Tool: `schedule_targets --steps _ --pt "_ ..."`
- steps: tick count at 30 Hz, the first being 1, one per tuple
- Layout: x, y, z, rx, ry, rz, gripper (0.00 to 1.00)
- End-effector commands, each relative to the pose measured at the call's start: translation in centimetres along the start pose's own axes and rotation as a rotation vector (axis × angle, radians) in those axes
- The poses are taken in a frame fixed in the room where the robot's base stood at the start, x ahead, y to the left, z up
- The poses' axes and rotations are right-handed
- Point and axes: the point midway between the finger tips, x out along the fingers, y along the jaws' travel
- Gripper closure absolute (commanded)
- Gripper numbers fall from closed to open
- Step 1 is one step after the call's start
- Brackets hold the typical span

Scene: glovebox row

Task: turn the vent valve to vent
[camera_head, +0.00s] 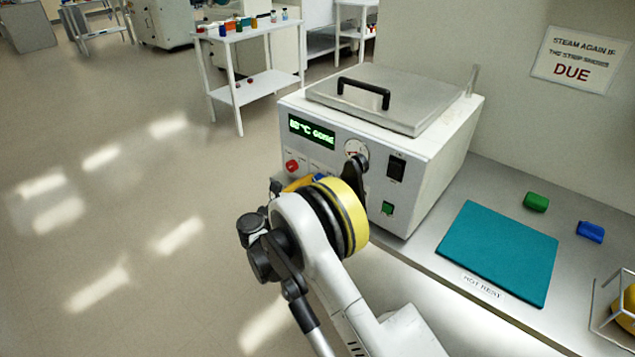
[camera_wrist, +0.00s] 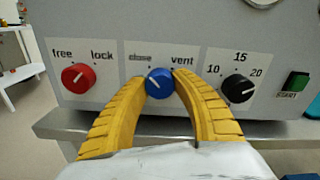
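The vent valve is a blue knob (camera_wrist: 159,83) on the front panel of the box-shaped unit, with "close" at its upper left and "vent" at its upper right. A pale slanted mark shows on its face; I cannot tell surely which label it points at. My gripper (camera_wrist: 159,76) has its two yellow fingers on either side of the blue knob, tips close against it. In the head view my gripper (camera_head: 301,183) reaches the lower left of the unit (camera_head: 425,175), and the arm hides most of the blue knob.
A red free/lock knob (camera_wrist: 78,78) is left of the vent knob. A black numbered knob (camera_wrist: 238,89) and a green START button (camera_wrist: 293,85) are to the right. A teal mat (camera_head: 497,250) and green (camera_head: 536,202) and blue (camera_head: 590,232) blocks lie on the bench.

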Motion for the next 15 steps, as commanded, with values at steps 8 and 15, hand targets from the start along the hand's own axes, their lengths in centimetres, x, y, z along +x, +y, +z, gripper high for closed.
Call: schedule_targets --steps 8,15 --pt "0.0 0.0 -0.03 0.027 0.001 0.0 0.99" --pt "0.01 0.01 -0.03 0.146 0.001 0.0 0.99"
